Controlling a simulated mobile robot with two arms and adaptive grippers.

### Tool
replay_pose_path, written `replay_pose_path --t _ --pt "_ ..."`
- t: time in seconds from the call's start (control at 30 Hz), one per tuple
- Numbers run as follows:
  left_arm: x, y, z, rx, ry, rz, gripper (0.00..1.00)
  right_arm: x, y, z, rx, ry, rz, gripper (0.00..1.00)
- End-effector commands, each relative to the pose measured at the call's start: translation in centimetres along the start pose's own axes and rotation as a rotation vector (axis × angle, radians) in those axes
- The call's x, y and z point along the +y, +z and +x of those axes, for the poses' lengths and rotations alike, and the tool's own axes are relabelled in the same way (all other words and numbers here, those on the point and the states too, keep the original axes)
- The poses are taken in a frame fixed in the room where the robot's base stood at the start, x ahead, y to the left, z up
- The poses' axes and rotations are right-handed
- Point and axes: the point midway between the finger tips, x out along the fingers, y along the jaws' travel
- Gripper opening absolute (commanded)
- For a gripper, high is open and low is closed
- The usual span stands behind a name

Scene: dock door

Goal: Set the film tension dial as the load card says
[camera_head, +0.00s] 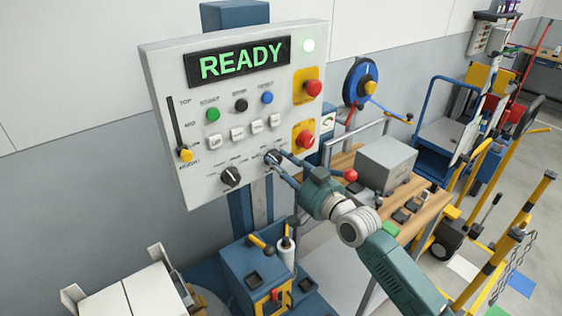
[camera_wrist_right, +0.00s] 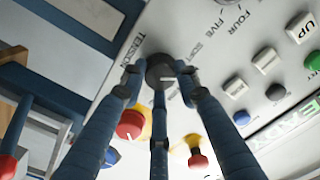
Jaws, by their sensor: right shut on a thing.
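The grey control panel (camera_head: 225,110) has two dark dials along its lower edge. My right gripper (camera_head: 274,163) is at the right-hand dial (camera_head: 273,156). In the right wrist view the fingers of my right gripper (camera_wrist_right: 160,80) are closed around this dark dial (camera_wrist_right: 160,67), beside the printed word TENSION. The smaller words around the dial are partly hidden by the fingers, and I cannot read its setting. The left-hand dial (camera_head: 231,177) stands free. I cannot make out a readable load card. My left gripper is not in view.
A wooden bench (camera_head: 429,196) stands behind my right arm.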

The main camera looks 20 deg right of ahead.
Motion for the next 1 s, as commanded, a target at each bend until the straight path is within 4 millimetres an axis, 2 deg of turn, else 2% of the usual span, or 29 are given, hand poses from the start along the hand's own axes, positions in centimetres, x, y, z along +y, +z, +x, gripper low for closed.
replay_pose_path --t 0.4,0.97,1.0 --pt "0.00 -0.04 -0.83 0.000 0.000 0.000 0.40 0.05 0.10 -0.02 -0.002 0.002 0.211 0.05" --pt "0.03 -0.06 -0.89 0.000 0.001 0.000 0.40 0.05 0.17 -0.02 -0.003 0.001 0.246 0.05" --pt "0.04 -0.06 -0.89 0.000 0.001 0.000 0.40 0.05 0.17 -0.02 -0.003 0.001 0.246 0.35"
